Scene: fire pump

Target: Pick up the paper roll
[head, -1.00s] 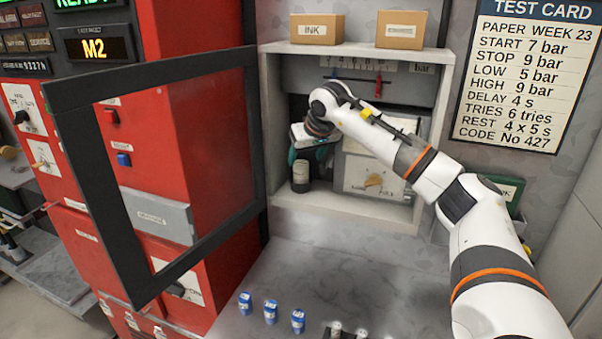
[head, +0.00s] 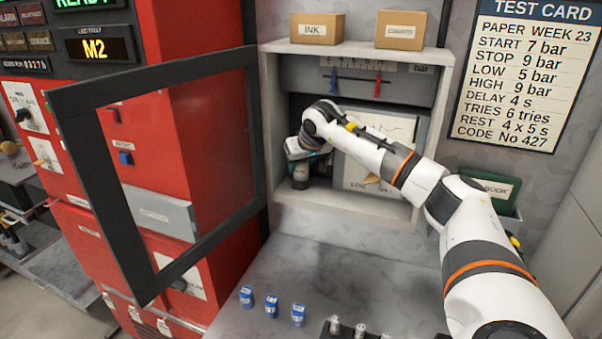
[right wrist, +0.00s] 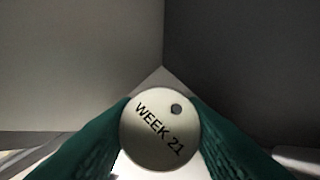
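The paper roll (right wrist: 160,130) shows end-on in the right wrist view, a pale round end marked "WEEK 21" with a small dark hole. My right gripper (right wrist: 160,115) has its two teal fingers against opposite sides of the roll, with no clear gap at its widest part. In the head view the right gripper (head: 306,150) is in the left part of the grey wall cabinet, left of the recorder. It hides most of the roll there. I cannot tell whether the roll is off its support. My left gripper is not in view.
The cabinet (head: 435,75) has side walls, a shelf above and a bottom ledge close around my arm. The recorder (head: 385,130) stands just right of the gripper. A black-framed door (head: 90,160) hangs open at left. Blue cylinders (head: 271,306) stand on the counter (head: 350,270).

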